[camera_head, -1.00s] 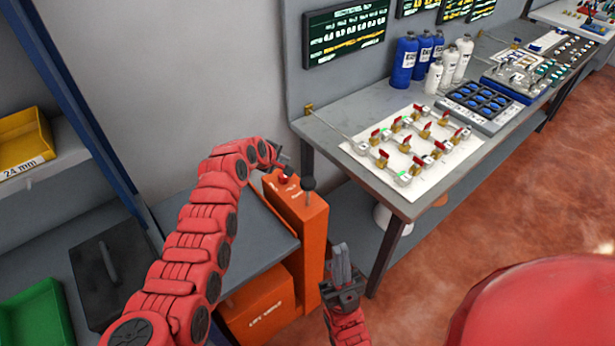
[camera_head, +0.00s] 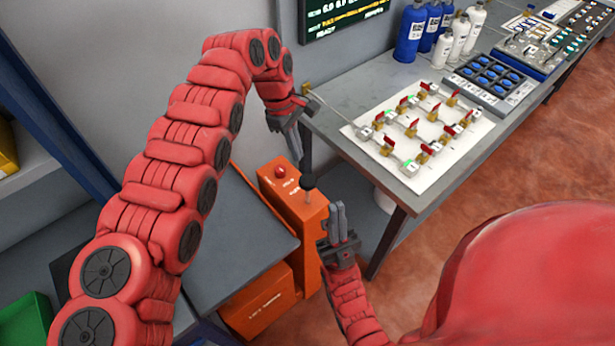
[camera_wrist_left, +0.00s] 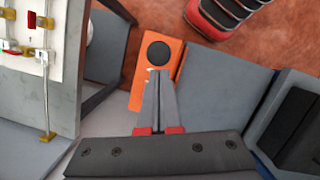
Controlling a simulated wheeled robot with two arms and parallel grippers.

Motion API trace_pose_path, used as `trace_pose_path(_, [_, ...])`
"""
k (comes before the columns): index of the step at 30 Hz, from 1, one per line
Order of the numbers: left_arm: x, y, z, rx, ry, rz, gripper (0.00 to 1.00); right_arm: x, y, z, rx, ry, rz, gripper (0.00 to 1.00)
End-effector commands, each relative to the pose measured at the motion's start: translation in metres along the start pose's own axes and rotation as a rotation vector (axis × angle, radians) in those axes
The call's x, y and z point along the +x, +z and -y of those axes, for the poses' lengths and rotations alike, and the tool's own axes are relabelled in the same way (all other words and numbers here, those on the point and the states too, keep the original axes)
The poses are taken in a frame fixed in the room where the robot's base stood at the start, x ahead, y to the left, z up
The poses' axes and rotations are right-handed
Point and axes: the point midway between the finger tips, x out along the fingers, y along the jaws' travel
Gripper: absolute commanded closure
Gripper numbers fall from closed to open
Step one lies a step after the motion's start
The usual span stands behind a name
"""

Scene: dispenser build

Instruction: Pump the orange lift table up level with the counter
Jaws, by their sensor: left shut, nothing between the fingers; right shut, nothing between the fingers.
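The orange lift table has a grey platform (camera_head: 228,245), an orange base (camera_head: 262,304) and an orange column (camera_head: 306,225). The column top carries a red button (camera_head: 280,171) and a black-knobbed lever (camera_head: 308,182). The platform sits lower than the grey counter (camera_head: 345,88). My left gripper (camera_head: 298,158) is shut and empty, pointing down above the column near the knob. In the left wrist view the black knob (camera_wrist_left: 159,51) appears just beyond its fingertips (camera_wrist_left: 160,73); contact cannot be told. My right gripper (camera_head: 338,204) is shut and empty, pointing up beside the column's right side.
A white board with red-handled valves (camera_head: 420,128) lies on the counter near its edge. Blue bottles (camera_head: 411,32) and a tray of blue parts (camera_head: 490,80) stand behind. A counter leg (camera_head: 386,243) is close to my right gripper. A green bin (camera_head: 25,320) is at lower left.

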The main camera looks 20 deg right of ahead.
Motion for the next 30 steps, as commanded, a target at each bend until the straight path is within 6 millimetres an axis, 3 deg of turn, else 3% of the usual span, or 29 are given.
trace_pose_path(8, [0.018, -0.001, 0.0, 0.0, -0.001, 0.001, 1.0, -0.003, 0.001, 0.0, 0.0, 0.0, 0.0, 1.0])
trace_pose_path(19, [0.062, -0.001, -0.001, 0.001, 0.002, 0.0, 1.0, -0.012, 0.002, 0.001, 0.0, 0.0, 0.0, 1.0])
trace_pose_path(30, [0.07, -0.001, -0.001, 0.0, 0.002, -0.001, 1.0, -0.013, 0.002, 0.001, 0.0, 0.0, 0.0, 1.0])
